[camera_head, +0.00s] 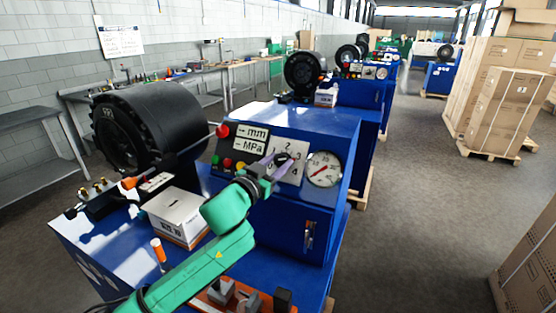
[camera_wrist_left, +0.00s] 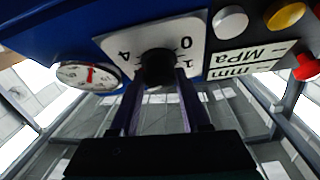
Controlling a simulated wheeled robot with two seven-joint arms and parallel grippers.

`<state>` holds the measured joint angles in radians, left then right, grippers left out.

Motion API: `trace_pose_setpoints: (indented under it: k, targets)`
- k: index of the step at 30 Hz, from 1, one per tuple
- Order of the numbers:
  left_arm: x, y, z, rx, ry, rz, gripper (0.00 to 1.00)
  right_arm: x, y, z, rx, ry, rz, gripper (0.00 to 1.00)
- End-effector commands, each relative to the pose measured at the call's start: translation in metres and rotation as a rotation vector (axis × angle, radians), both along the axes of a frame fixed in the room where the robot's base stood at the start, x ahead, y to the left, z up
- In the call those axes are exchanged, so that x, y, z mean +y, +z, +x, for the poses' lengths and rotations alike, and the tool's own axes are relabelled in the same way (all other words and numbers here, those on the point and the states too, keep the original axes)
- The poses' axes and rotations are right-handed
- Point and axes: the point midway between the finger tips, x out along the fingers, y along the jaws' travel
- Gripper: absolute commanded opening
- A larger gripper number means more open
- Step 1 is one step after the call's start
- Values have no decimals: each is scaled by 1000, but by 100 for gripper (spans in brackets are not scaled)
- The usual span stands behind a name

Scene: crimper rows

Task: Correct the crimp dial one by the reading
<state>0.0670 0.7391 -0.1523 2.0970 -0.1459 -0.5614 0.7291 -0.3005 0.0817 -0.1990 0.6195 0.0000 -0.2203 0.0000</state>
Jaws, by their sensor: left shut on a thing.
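The crimp dial is a black knob (camera_wrist_left: 157,66) on a white numbered plate (camera_wrist_left: 190,40) on the front of the nearest blue machine. In the head view the plate (camera_head: 298,170) shows between the display panel and the gauge, and my gripper partly covers it. My left gripper (camera_head: 276,160) is shut on the knob; its two fingers (camera_wrist_left: 160,84) lie on either side of it in the left wrist view. The display (camera_head: 252,138) reads "-- mm" and "-- MPa". The round gauge (camera_head: 324,169) has a red needle. My right gripper is not in view.
Red, green and yellow buttons (camera_head: 227,163) sit left of the dial. A white box (camera_head: 177,215), an orange-handled tool (camera_head: 158,249) and grey blocks (camera_head: 222,292) are on the machine's ledge. More blue machines stand behind; pallets of cartons (camera_head: 500,112) are at right. The aisle floor is clear.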

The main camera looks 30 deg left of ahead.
Motion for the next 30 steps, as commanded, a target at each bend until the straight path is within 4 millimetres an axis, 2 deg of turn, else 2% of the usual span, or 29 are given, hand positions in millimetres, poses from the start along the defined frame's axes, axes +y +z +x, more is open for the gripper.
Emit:
trace_pose_setpoints:
  k: [18,30]
  targets:
    - [5,8,1,31,-310,469,0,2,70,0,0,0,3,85]
    - [7,7,2,39,-455,687,0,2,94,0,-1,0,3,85]
